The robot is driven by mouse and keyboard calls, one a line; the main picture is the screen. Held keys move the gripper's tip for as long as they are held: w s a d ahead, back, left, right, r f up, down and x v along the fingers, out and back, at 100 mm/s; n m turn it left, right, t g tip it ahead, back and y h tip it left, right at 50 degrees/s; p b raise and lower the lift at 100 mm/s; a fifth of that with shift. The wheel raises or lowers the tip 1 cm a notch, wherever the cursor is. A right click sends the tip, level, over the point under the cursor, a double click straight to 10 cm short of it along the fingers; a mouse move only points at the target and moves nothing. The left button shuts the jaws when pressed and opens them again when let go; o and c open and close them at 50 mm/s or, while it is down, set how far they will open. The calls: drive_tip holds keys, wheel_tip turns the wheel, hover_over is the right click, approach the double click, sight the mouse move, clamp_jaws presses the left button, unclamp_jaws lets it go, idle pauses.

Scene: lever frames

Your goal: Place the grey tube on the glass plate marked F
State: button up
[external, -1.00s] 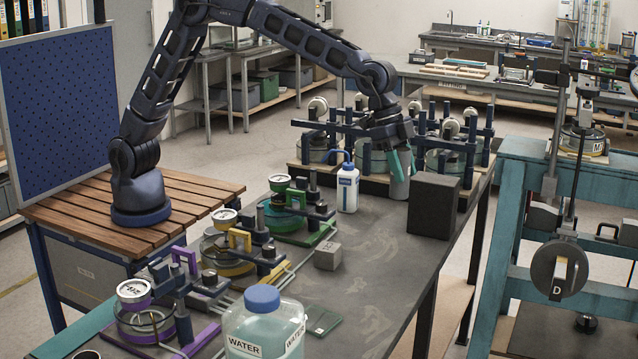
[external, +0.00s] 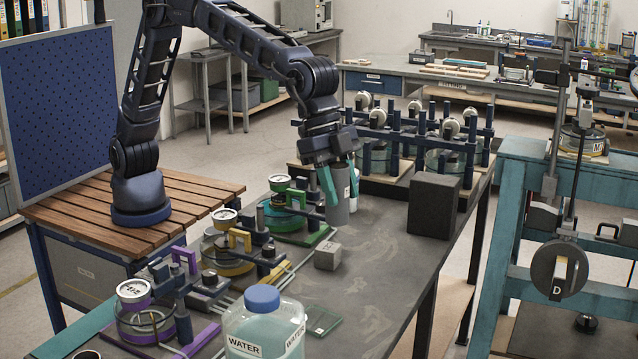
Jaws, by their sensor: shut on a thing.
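My gripper (external: 340,186), with teal fingers, is shut on the grey tube (external: 338,210). The tube is upright, above the middle of the dark bench near its back left, and partly covered by the fingers. I cannot tell its exact height above the bench. A glass plate (external: 323,319) with a green edge lies flat on the bench, just right of the large water bottle and well in front of the tube. A small pale label shows on it, too small to read. Nothing stands on the plate.
A grey cube (external: 327,256) sits between tube and plate. A large water bottle (external: 263,325) stands left of the plate. A dark block (external: 433,206) stands right of my gripper. Coloured apparatus (external: 230,250) lines the left edge. The bench right of the plate is clear.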

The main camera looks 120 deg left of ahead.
drive_tip(key=s+d, duration=0.2)
drive_tip(key=d, duration=0.3)
hover_over(318, 320)
wheel_tip(318, 320, down, 20)
drive_tip(key=shift+r, duration=0.15)
idle(0.4)
drive_tip(key=o, duration=1.1)
drive_tip(key=shift+o, duration=0.2)
